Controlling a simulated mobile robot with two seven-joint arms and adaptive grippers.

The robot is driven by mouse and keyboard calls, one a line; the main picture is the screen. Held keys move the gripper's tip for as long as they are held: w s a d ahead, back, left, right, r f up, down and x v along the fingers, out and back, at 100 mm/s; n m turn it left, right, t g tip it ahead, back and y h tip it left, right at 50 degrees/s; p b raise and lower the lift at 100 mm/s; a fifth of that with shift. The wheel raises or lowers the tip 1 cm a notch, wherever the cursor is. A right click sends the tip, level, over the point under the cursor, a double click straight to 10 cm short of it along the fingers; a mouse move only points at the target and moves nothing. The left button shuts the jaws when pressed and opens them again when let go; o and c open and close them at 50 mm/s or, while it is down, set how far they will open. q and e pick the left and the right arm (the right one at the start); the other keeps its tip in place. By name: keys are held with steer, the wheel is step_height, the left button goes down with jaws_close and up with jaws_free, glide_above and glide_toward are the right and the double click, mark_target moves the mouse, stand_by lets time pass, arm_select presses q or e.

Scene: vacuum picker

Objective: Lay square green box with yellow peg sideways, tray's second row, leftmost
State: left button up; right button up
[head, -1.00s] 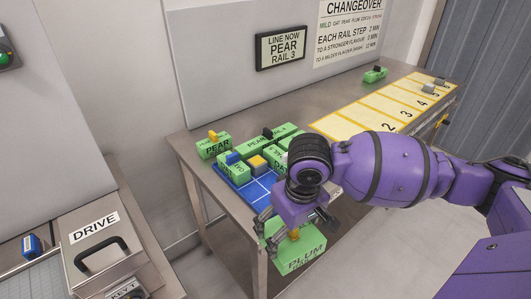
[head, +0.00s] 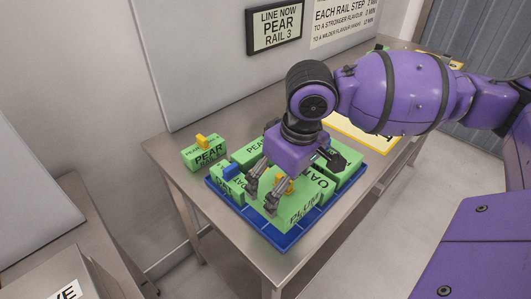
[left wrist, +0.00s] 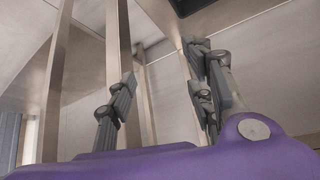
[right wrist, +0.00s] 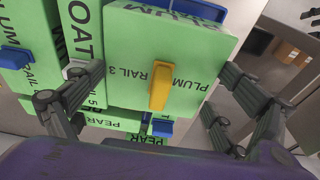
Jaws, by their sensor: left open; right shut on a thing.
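The square green box with yellow peg, marked PLUM RAIL 3 (head: 306,209), is in my right gripper (head: 291,181), whose fingers close on its sides. Its yellow peg points up; the peg (right wrist: 160,86) faces the camera in the right wrist view. The box is over the near side of the blue tray (head: 245,220); I cannot tell whether it touches the tray floor. Green boxes fill the tray's far part, among them one with a blue peg (head: 226,180) and an OAT box (head: 318,188). My left gripper (left wrist: 160,105) is open and empty in the left wrist view, by metal table legs.
A green PEAR RAIL 3 box with a yellow peg (head: 204,154) stands on the table left of the tray. A yellow-bordered strip (head: 365,138) lies to the right. A LINE NOW PEAR RAIL 3 sign (head: 280,27) hangs behind. The tray's near left corner is bare.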

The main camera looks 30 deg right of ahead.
mark_target(283, 197)
step_height(283, 197, down, 4)
steer(key=shift+f, duration=0.1)
arm_select(q)
steer(key=shift+w+d+f, duration=0.1)
steer(key=shift+w+d, duration=0.05)
steer(key=shift+w, duration=0.6)
arm_select(e)
steer(key=shift+f, duration=0.15)
steer(key=o, duration=0.9)
arm_select(q)
steer(key=shift+s, duration=0.25)
arm_select(e)
steer(key=shift+o, duration=0.2)
arm_select(q)
steer(key=shift+s, duration=0.1)
